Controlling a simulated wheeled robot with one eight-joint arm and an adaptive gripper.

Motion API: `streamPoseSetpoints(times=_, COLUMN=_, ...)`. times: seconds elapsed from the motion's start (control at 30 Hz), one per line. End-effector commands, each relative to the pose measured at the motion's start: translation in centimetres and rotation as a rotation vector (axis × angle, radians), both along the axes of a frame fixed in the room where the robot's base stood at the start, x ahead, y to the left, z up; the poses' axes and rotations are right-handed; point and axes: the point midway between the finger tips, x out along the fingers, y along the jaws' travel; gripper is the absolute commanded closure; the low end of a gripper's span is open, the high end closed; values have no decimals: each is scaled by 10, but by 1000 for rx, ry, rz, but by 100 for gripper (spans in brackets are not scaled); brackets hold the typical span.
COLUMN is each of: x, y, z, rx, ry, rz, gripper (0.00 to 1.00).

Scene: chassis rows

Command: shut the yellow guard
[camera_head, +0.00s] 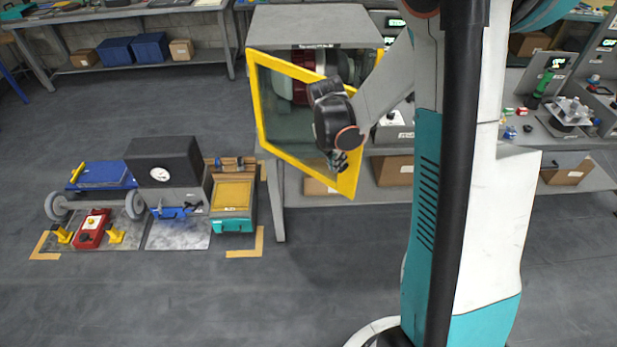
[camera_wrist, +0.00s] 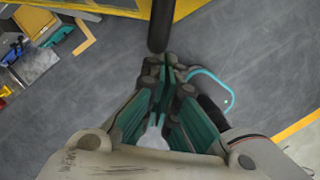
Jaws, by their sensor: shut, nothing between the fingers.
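The yellow guard (camera_head: 296,161), a yellow frame around a clear panel, stands swung out from the front of a grey-topped machine enclosure (camera_head: 315,25). Its right part comes forward, leaving the enclosure's front partly uncovered. My gripper (camera_head: 338,162) is in front of the guard's lower right part, and my wrist hides some of the panel. In the wrist view my gripper (camera_wrist: 167,62) is shut and empty. A dark bar (camera_wrist: 161,25) stands just beyond its fingertips; I cannot tell whether they touch. Yellow framing (camera_wrist: 115,6) shows at the top of that view.
The enclosure stands on a grey bench with cardboard boxes (camera_head: 392,171) below. To the left, a black box with a dial (camera_head: 165,162), a red part (camera_head: 91,229) and wheels lie on floor mats. Floor in front of the bench is clear.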

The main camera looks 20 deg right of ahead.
Motion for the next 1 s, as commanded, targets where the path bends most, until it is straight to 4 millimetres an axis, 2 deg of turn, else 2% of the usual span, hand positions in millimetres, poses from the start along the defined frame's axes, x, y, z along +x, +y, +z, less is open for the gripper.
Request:
streamPoseSetpoints(times=0.03, x=6, y=-23, z=-2, rx=0, ry=0, rz=-9, gripper=100)
streamPoseSetpoints(times=0.2, x=34, y=-87, z=-2, rx=-1, ry=0, rz=-7, gripper=100)
streamPoseSetpoints(times=0.4, x=79, y=-153, z=-1, rx=1, ry=0, rz=-4, gripper=100)
streamPoseSetpoints(times=0.5, x=101, y=-178, z=-1, rx=1, ry=1, rz=-2, gripper=100)
streamPoseSetpoints(times=0.7, x=140, y=-214, z=-1, rx=0, ry=1, rz=-1, gripper=100)
streamPoseSetpoints(times=1.0, x=179, y=-242, z=0, rx=0, ry=1, rz=-1, gripper=100)
